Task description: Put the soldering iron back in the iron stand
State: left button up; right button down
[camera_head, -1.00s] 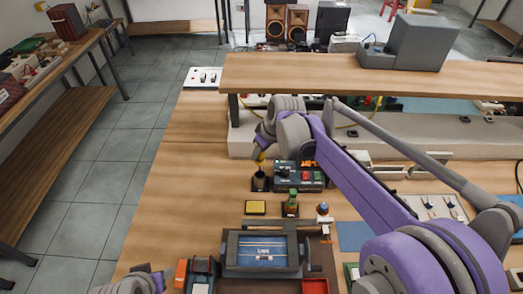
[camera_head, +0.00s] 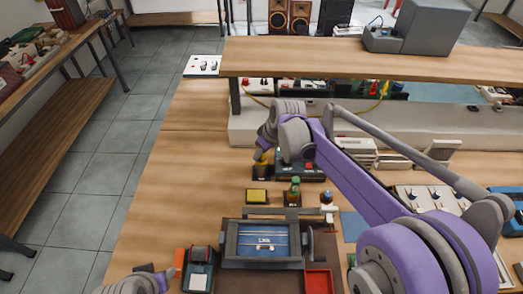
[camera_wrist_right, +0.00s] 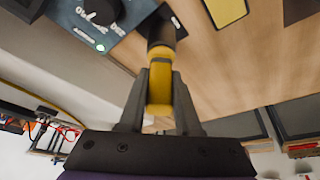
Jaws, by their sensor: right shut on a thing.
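The soldering iron's yellow handle (camera_wrist_right: 160,88) is between the fingers of my right gripper (camera_wrist_right: 160,98), which is shut on it. In the head view the right gripper (camera_head: 263,155) is low over the dark iron stand (camera_head: 260,171), pointing down at it. In the wrist view the handle's far end meets the dark cylinder of the stand (camera_wrist_right: 162,28). The iron's tip is hidden, and how deep it sits I cannot tell. My left arm shows at the bottom left of the head view, with its gripper (camera_head: 164,276) only partly seen and no fingers distinct.
The soldering station (camera_head: 297,170) stands just right of the iron stand. A yellow sponge (camera_head: 256,196) and a green bottle (camera_head: 295,187) are in front. A blue board in a holder (camera_head: 263,243) is nearer. A raised shelf (camera_head: 330,62) crosses behind. The table's left part is clear.

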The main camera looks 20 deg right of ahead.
grip_release()
dwell(0.6)
pick_arm(q)
jog(key=shift+r, duration=0.1)
pick_arm(e)
jog(key=shift+r, duration=0.1)
jog(key=shift+r+p, duration=2.1)
jog(key=shift+r, duration=1.4)
pick_arm(q)
jog(key=r, duration=0.1)
jog(key=w+r, duration=0.1)
jog(key=r, duration=0.3)
jog(key=shift+w+r, duration=0.1)
jog(key=shift+w, duration=0.3)
pick_arm(e)
jog(key=shift+f, duration=0.1)
pick_arm(q)
jog(key=shift+s, duration=0.1)
